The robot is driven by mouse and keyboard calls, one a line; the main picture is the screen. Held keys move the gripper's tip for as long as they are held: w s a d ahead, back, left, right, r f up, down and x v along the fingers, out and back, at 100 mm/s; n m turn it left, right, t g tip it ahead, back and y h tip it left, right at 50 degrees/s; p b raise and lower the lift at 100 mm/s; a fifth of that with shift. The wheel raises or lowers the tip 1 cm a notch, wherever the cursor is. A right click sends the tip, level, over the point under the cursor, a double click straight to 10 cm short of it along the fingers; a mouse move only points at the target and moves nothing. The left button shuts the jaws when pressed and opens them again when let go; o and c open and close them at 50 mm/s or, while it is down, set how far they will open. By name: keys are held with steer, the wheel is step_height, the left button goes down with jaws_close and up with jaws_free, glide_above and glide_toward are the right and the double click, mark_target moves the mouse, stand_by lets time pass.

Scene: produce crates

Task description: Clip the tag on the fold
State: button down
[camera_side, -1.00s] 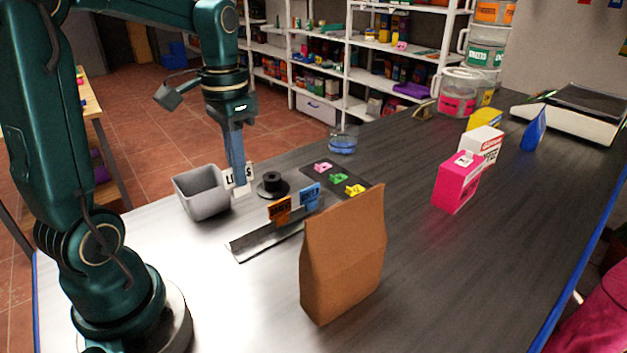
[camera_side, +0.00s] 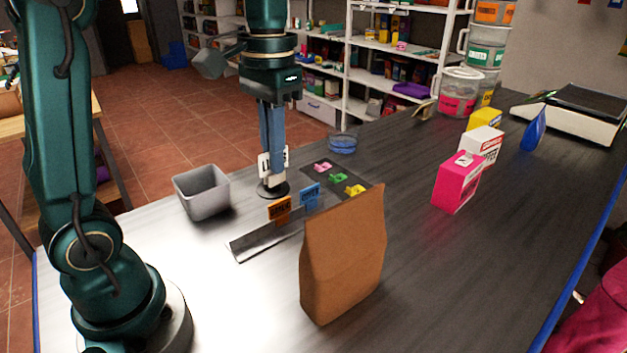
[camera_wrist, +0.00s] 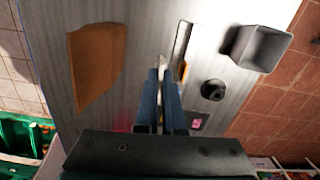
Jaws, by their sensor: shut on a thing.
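My gripper (camera_side: 272,150) points down and is shut on a white tag (camera_side: 264,165) with dark lettering. It holds the tag upright above the counter, over or close to the black round holder. The brown paper bag (camera_side: 342,255) stands upright at the front, right of my gripper and nearer the side camera; its narrow top edge carries no tag that I can see. The bag also shows at the upper left of the wrist view (camera_wrist: 97,62). My gripper (camera_wrist: 161,72) there is well apart from the bag, and the tag's face is not readable.
A metal rail (camera_side: 262,240) holds an orange tag (camera_side: 279,209) and a blue tag (camera_side: 310,195) between my gripper and the bag. A grey bin (camera_side: 203,194) stands left. A dark mat (camera_side: 322,174) bears small coloured clips. A pink box (camera_side: 456,184) stands right, with clear counter before it.

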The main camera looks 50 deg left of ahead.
steer(key=shift+m, duration=0.8)
steer(key=w+d+r, duration=0.1)
steer(key=d+r, duration=0.1)
steer(key=d, duration=0.2)
steer(key=w+d+r, duration=0.1)
steer(key=d, duration=0.3)
steer(key=w+d+r, duration=0.1)
steer(key=d+r, duration=0.1)
steer(key=d, duration=0.1)
steer(key=shift+d+r, duration=0.3)
steer(key=shift+d, duration=0.1)
steer(key=shift+f, duration=0.1)
steer(key=shift+f, duration=1.2)
steer(key=shift+f, duration=1.5)
stand_by(1.6)
steer(key=c, duration=0.9)
jaws_free()
steer(key=shift+c, duration=0.2)
